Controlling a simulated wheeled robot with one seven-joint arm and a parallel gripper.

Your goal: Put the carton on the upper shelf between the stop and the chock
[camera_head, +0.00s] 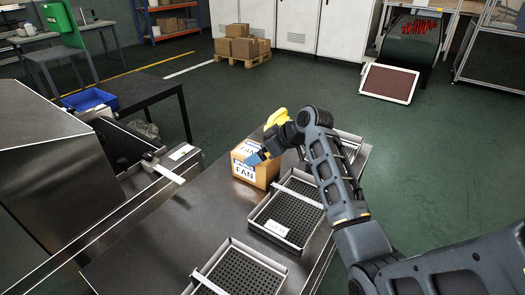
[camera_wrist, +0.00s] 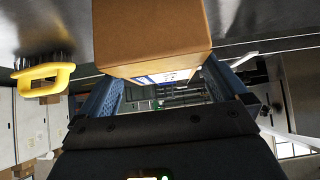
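The carton (camera_head: 262,175) is a brown box with white and blue FAN labels. It stands at the far left part of the metal table in the head view. In the wrist view the carton (camera_wrist: 152,30) fills the top middle. My gripper (camera_head: 262,153) is at the carton, with one blue finger across its labelled side. In the wrist view my two fingers (camera_wrist: 165,76) reach up to its left and right edges, and the carton hides their tips. I cannot tell whether they press on it. I cannot make out the upper shelf, stop or chock.
Perforated metal trays (camera_head: 290,212) stand on the table (camera_head: 170,235) beside the carton. A yellow-handled brush (camera_wrist: 42,78) lies close by. A steel machine (camera_head: 40,165) with a rail is at the left. Stacked boxes (camera_head: 243,47) on a pallet are far behind.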

